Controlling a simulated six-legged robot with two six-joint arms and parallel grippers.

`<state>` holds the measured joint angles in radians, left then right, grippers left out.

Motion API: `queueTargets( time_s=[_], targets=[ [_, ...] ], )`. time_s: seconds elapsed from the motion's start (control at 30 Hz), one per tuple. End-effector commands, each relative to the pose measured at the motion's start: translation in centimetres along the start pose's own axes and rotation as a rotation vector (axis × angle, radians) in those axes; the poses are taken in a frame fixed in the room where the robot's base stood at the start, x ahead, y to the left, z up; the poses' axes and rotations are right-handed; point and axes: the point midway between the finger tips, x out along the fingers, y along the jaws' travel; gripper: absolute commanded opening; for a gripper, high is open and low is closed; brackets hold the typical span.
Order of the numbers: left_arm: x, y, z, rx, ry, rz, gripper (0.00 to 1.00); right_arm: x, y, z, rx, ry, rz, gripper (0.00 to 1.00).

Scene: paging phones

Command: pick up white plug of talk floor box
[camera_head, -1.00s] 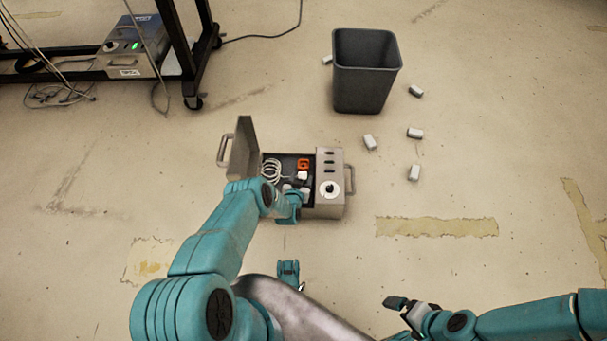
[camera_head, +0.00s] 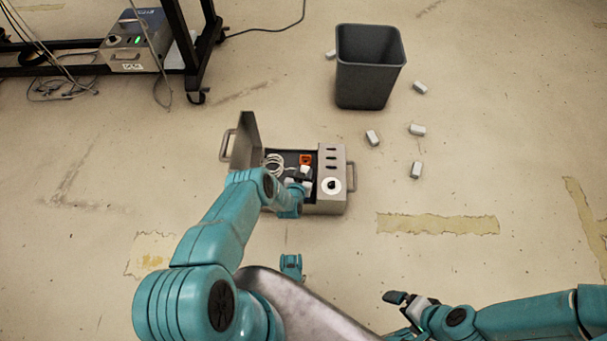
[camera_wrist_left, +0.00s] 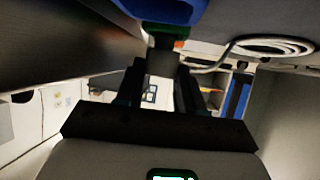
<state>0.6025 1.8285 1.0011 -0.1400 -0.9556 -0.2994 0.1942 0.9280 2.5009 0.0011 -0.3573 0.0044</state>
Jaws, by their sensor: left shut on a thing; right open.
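The open metal floor box (camera_head: 332,203) stands on the floor in the head view, its lid (camera_head: 245,142) raised on the left. Inside are a white coiled cable (camera_head: 275,162), an orange piece (camera_head: 306,159) and a small white plug-like piece (camera_head: 305,170). My left gripper (camera_head: 300,188) reaches into the box's front part, beside the white piece. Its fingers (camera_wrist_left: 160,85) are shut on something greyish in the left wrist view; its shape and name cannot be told. My right gripper (camera_head: 405,304) is open and empty, low over the floor, away from the box.
A dark grey bin (camera_head: 370,85) stands behind the box to the right. Several small white blocks (camera_head: 373,137) lie on the floor near it. A wheeled rack (camera_head: 195,60) with another box (camera_head: 135,45) and loose cables stands at the back left.

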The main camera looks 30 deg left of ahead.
Motion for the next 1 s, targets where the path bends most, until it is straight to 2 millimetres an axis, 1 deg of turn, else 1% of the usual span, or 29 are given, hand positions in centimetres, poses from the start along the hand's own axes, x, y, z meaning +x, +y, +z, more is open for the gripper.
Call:
queueTargets(
  time_s=[0.03,0.17,0.3,0.4,0.5,0.6,0.7,0.83,1.0],
  targets=[
    [-0.6,0.0,-1.4,0.0,0.001,0.001,0.07,-1.0,-0.4,0.1,-0.004,-0.004,0.0,1.0],
    [-1.9,0.0,-4.5,0.001,0.002,0.001,0.07,-2.7,-1.3,0.6,-0.015,-0.015,-0.002,1.0],
    [-3.9,0.0,-8.5,0.001,0.001,0.001,0.07,-4.7,-2.4,1.1,-0.029,-0.029,-0.003,1.0],
    [-5.2,0.0,-11.2,0.001,0.001,0.002,0.07,-6.0,-2.9,1.1,-0.03,-0.029,-0.003,1.0],
    [-6.3,0.0,-13.4,0.001,0.002,0.001,0.07,-6.9,-3.2,1.1,-0.029,-0.028,-0.003,1.0],
    [-7.2,0.0,-15.1,0.0,0.0,0.001,0.07,-7.5,-3.4,1.1,-0.029,-0.028,-0.003,1.0],
    [-7.7,0.0,-16.1,0.0,0.0,0.001,0.07,-7.8,-3.5,1.1,-0.028,-0.028,-0.003,1.0],
    [-8.0,0.0,-16.8,0.0,0.001,0.001,0.07,-7.8,-3.5,1.1,-0.028,-0.028,-0.003,1.0],
    [-8.1,0.0,-16.9,0.0,0.0,0.001,0.07,-7.8,-3.5,1.1,-0.028,-0.028,-0.003,1.0]
  ],
)
